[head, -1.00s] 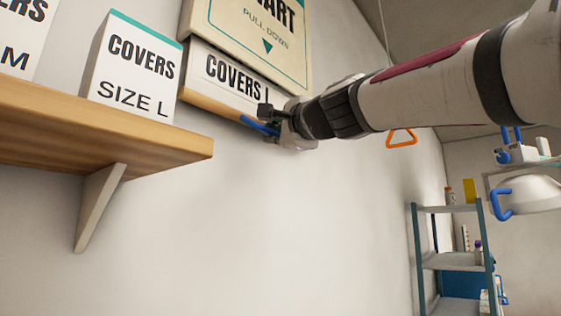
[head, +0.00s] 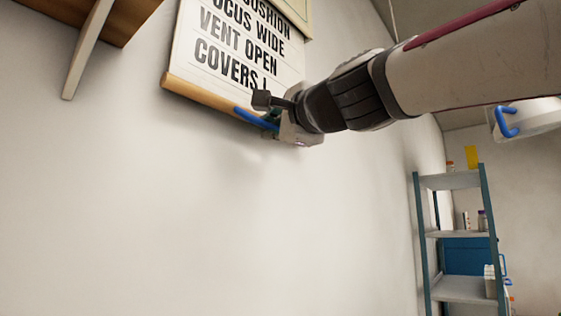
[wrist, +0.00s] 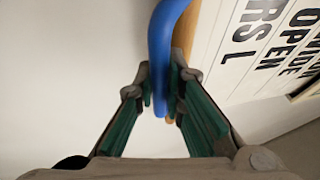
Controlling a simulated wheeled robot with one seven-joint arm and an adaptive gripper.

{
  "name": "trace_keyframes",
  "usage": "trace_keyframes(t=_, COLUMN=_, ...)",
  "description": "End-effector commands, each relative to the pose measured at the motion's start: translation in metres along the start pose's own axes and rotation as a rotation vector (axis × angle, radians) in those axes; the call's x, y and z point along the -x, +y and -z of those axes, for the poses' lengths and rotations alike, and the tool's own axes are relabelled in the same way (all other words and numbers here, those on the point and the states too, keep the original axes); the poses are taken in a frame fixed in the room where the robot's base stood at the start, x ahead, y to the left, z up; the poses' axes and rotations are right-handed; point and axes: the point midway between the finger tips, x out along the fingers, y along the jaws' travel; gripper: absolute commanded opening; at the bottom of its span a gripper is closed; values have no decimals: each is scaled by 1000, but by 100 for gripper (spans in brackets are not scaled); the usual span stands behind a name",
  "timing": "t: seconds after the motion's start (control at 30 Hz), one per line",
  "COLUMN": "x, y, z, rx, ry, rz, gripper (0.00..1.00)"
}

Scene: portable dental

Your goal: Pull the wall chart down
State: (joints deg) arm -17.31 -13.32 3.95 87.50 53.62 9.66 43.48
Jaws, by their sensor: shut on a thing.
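The wall chart (head: 235,55) hangs on the wall at the top of the head view, partly unrolled. Several lines of black text show, ending in "COVERS L". A wooden bar (head: 195,92) runs along its lower edge, with a blue handle (head: 250,117) on it. My gripper (head: 272,122) is at the right part of the bar, shut on the blue handle. In the wrist view the handle (wrist: 162,60) passes between the fingers (wrist: 160,95), and the chart's printed sheet (wrist: 265,50) lies to the right. The chart's upper part is cut off by the picture edge.
A wooden wall shelf (head: 128,10) with a pale bracket (head: 88,48) is at the upper left. A shelving rack (head: 455,234) with small items stands at the right. The wall below the chart is bare.

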Motion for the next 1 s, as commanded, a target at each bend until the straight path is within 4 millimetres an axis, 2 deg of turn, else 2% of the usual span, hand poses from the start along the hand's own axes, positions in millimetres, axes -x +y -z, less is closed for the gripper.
trace_keyframes(t=0.03, x=2, y=16, z=2, rx=-2, ry=-1, rz=-2, gripper=0)
trace_keyframes(t=0.1, x=4, y=27, z=2, rx=-2, ry=-1, rz=-1, gripper=0)
trace_keyframes(t=0.4, x=9, y=58, z=5, rx=-2, ry=0, rz=-2, gripper=0)
trace_keyframes(t=0.63, x=11, y=66, z=5, rx=-2, ry=0, rz=-2, gripper=0)
trace_keyframes(t=1.0, x=11, y=66, z=5, rx=-1, ry=0, rz=-1, gripper=0)
